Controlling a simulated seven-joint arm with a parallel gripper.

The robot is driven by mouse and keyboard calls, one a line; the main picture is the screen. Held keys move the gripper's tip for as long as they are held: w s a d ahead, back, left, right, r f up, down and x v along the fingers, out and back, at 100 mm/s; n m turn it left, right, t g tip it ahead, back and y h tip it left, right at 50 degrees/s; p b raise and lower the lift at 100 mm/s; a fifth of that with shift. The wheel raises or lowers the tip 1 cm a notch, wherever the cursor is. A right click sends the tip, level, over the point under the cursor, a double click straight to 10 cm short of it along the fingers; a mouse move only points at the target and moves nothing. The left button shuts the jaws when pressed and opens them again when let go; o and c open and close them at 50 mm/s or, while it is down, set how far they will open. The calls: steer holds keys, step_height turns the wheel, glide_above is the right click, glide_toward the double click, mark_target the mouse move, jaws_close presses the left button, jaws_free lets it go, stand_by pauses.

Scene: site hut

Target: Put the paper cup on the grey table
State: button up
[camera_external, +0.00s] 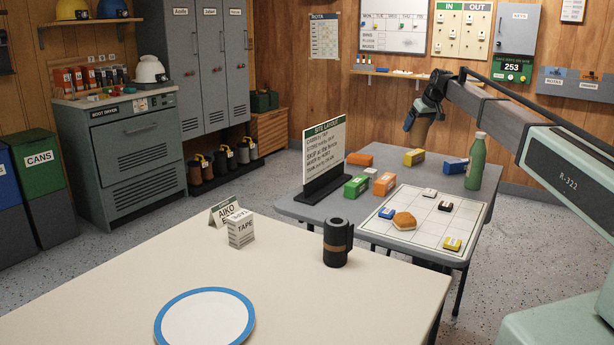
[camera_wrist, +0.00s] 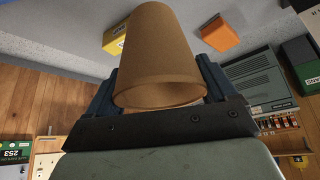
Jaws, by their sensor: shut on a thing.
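A brown paper cup (camera_wrist: 160,55) is held between the fingers of my gripper in the wrist view. In the external view the cup (camera_external: 421,131) hangs from my gripper (camera_external: 411,118), which is shut on it. The grey table (camera_external: 350,215) stands in the middle. The cup shows just above the table's far edge, apart from the tabletop. I cannot tell exactly whether it is over the top or beyond its edge.
The grey table bears a sign (camera_external: 324,152), a green bottle (camera_external: 476,163), several small boxes and a gridded board (camera_external: 398,203) with a bun (camera_external: 404,221). A clear patch lies near the far edge. A cream table (camera_external: 300,290) with a plate is in front.

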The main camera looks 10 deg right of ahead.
mark_target(423, 139)
step_height(423, 139, down, 11)
steer(key=shift+f, duration=0.2)
stand_by(0.5)
steer(key=shift+f, duration=0.1)
steer(key=o, duration=0.8)
steer(key=v, duration=1.2)
